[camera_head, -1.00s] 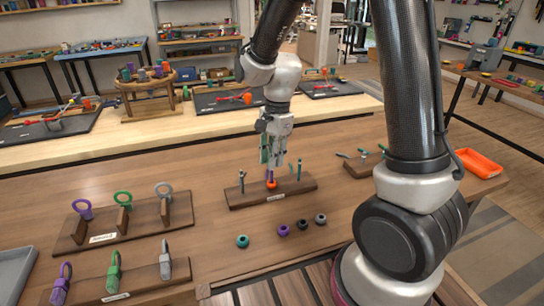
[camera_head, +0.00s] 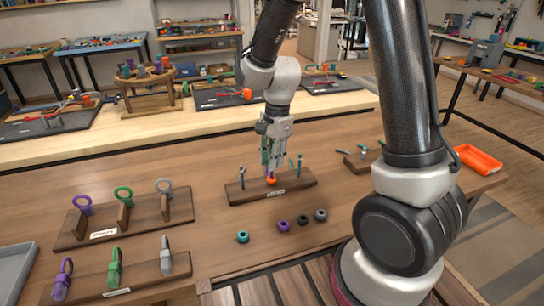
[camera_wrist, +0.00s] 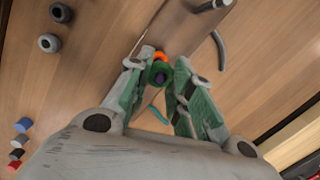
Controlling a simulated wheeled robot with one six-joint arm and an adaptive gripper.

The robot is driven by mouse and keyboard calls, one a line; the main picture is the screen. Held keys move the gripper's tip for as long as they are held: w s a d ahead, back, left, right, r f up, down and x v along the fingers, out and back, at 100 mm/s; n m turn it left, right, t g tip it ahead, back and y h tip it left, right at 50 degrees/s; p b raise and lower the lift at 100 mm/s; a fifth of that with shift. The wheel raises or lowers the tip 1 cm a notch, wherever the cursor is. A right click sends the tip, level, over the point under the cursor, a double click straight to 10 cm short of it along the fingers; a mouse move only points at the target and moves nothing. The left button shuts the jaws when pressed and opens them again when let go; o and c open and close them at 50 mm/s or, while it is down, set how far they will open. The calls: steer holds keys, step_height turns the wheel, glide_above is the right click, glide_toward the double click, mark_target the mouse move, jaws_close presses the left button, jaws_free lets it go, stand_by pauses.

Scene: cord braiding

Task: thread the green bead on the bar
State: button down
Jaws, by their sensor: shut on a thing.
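The wooden board (camera_head: 240,195) stands on the near table with upright bars. An orange bead (camera_head: 271,181) sits low on the middle of it and also shows in the wrist view (camera_wrist: 161,56). My gripper (camera_head: 273,166) points down just above the orange bead. In the wrist view its fingertips are shut on a green bead (camera_wrist: 158,72), directly over the orange one. Purple shows in the green bead's hole; I cannot tell whether the bar is inside it. The fingers hide the bar in the head view.
A teal bead (camera_head: 242,237), a purple bead (camera_head: 284,226), a black bead (camera_head: 303,220) and a grey bead (camera_head: 321,215) lie in front of the board. Ring stands (camera_head: 125,220) are at left. An orange tray (camera_head: 478,160) lies at right.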

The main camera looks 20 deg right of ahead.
stand_by(0.4)
steer(key=c, duration=0.9)
jaws_free()
steer(key=shift+o, duration=0.2)
steer(key=shift+w+d+r, duration=0.1)
steer(key=shift+d+r, duration=0.1)
steer(key=shift+r, duration=1.25)
steer(key=shift+d+r, duration=0.15)
steer(key=shift+r, duration=1.3)
